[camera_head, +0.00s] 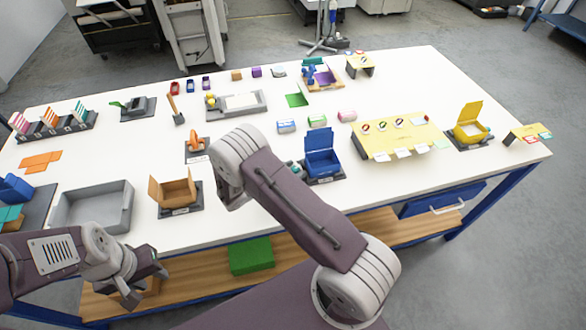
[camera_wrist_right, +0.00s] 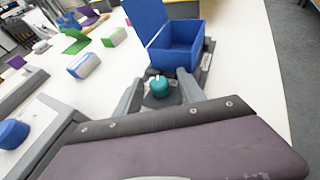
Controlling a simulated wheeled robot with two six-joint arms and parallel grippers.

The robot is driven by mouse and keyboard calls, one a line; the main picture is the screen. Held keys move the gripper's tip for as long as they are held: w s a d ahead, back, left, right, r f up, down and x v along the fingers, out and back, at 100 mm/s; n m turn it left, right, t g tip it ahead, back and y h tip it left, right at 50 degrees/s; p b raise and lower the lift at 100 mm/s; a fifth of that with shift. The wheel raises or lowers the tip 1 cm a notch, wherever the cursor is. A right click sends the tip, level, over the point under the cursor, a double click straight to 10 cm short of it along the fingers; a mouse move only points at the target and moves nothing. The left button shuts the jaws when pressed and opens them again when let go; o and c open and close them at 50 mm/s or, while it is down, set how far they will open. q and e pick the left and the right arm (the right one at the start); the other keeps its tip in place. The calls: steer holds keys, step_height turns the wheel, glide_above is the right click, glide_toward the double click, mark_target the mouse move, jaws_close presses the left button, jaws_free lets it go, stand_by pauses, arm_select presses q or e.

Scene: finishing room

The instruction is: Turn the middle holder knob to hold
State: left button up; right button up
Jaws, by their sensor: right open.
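The middle holder is a dark base (camera_head: 324,181) with an open blue box (camera_head: 322,155) on it. Its teal knob (camera_head: 293,168) is partly hidden behind my right arm in the head view. In the right wrist view the teal knob (camera_wrist_right: 160,87) shows between the two fingers of my right gripper (camera_wrist_right: 160,93), in front of the blue box (camera_wrist_right: 178,45). The right gripper is open, with a finger on each side of the knob; I cannot tell whether they touch it. My left gripper (camera_head: 146,282) is open and empty at the table's front left.
A brown box (camera_head: 175,189) and a yellow box (camera_head: 470,125) stand on similar bases left and right. A yellow panel (camera_head: 405,137) with several dials lies right of the blue box. A grey tray (camera_head: 94,207) is at the front left. Small blocks (camera_head: 286,126) lie behind the blue box.

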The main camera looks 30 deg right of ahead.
steer(key=shift+w+a, duration=0.1)
steer(key=shift+a, duration=0.15)
steer(key=shift+c, duration=1.2)
jaws_close()
